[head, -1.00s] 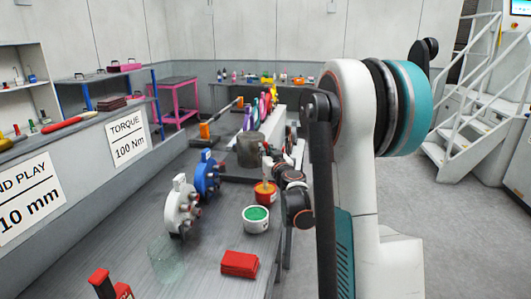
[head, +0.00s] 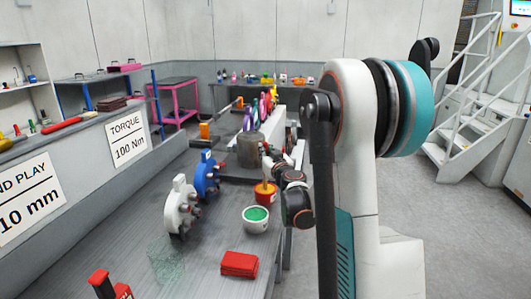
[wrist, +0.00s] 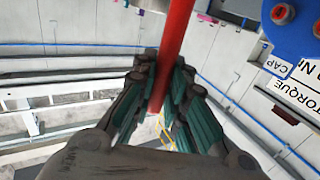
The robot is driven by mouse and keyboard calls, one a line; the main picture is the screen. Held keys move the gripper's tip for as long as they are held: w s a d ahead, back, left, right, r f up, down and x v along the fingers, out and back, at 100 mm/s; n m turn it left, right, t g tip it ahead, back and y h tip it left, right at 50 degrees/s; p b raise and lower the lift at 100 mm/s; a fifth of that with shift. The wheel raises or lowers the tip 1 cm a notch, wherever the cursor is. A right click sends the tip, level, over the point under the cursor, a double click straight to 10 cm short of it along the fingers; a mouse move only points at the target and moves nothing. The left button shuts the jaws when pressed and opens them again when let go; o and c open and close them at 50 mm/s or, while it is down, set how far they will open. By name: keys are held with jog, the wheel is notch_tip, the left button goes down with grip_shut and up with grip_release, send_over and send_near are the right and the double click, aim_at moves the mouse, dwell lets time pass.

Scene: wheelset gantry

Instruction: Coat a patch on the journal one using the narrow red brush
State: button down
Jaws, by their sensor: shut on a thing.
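In the wrist view my gripper (wrist: 163,82) is shut on a long red handle (wrist: 178,28). The handle passes between the fingers and out of the top of the picture; its brush end is not visible there. In the head view my gripper (head: 267,152) is small and partly hidden by my arm, above the bench's right edge and beside a large grey cylinder (head: 249,153). A red pot (head: 265,196) with a tan piece showing at its top stands just below it. I cannot tell which surface is journal one.
A white pot of green paint (head: 256,225), a red block (head: 239,264) and a clear mesh-like container (head: 167,262) stand on the bench (head: 205,262). White (head: 180,207) and blue (head: 207,176) bolted parts stand left of the pots. Open floor lies to the right.

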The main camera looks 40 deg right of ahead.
aim_at(266, 142)
jog(key=shift+r+p, duration=2.15)
jog(key=shift+r, duration=1.3)
jog(key=shift+f, duration=0.1)
